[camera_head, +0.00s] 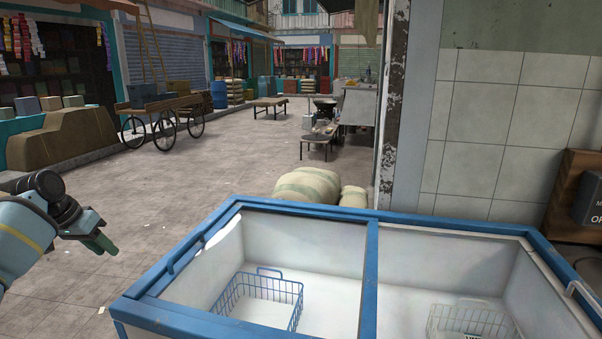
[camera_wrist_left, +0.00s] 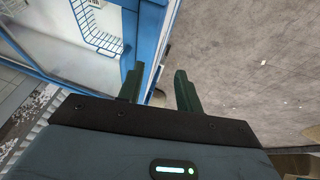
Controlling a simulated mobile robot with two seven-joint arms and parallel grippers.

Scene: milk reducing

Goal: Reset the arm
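My left gripper (camera_head: 103,243) hangs at the left of the head view, over open floor to the left of the freezer. In the left wrist view its two dark green fingers (camera_wrist_left: 160,90) stand apart with nothing between them, so it is open and empty. The blue-framed white chest freezer (camera_head: 372,262) fills the lower right of the head view, and its blue edge also shows beyond the fingers in the left wrist view (camera_wrist_left: 150,35). The left gripper is apart from it. My right gripper is not in view.
A blue wire basket (camera_head: 260,298) sits in the freezer's left compartment, a pale basket (camera_head: 470,322) in the right one. Filled sacks (camera_head: 308,186) lie behind the freezer. A tiled wall (camera_head: 500,130) stands at right. The paved floor (camera_head: 190,185) at left is open, with a cart (camera_head: 160,112) farther back.

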